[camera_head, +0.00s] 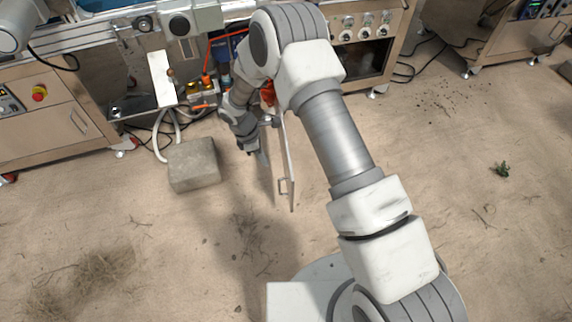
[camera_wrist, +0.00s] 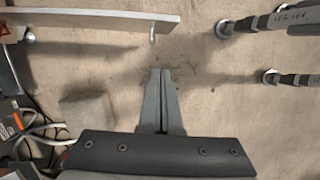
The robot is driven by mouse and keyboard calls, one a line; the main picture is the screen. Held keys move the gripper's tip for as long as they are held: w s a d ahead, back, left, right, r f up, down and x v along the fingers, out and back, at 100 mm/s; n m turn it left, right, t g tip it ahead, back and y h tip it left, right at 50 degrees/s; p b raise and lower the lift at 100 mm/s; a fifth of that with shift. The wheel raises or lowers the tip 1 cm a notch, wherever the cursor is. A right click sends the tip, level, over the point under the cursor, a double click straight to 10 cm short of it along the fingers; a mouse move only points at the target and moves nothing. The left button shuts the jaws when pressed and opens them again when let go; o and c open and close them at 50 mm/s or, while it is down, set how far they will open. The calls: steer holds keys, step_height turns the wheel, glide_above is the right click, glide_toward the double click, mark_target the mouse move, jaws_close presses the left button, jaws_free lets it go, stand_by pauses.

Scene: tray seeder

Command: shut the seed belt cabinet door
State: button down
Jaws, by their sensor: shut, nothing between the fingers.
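The cabinet door (camera_head: 290,165) stands open, a thin pale panel seen nearly edge-on and jutting from the machine towards me. Its small bar handle (camera_head: 283,187) is near the free end, on the left face. In the wrist view the door (camera_wrist: 95,17) crosses the upper left, with the handle (camera_wrist: 152,34) at its right end. My gripper (camera_head: 264,158) is just left of the door in the head view, pointing down. Its fingers (camera_wrist: 160,72) are together and empty, apart from the handle. My arm hides much of the cabinet and the door's hinge side.
A concrete block (camera_head: 193,165) lies on the sandy floor to the left; it also shows in the wrist view (camera_wrist: 88,107). Cables and hoses (camera_head: 160,135) lie by the machine. A white panel (camera_head: 162,80) juts out left of my gripper. Floor in front is mostly clear.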

steer(key=d+f+b, duration=0.4)
steer(key=d+f, duration=0.2)
steer(key=f, duration=0.3)
steer(key=shift+w+d+f, duration=0.2)
steer(key=shift+w+f, duration=0.15)
steer(key=shift+f, duration=0.05)
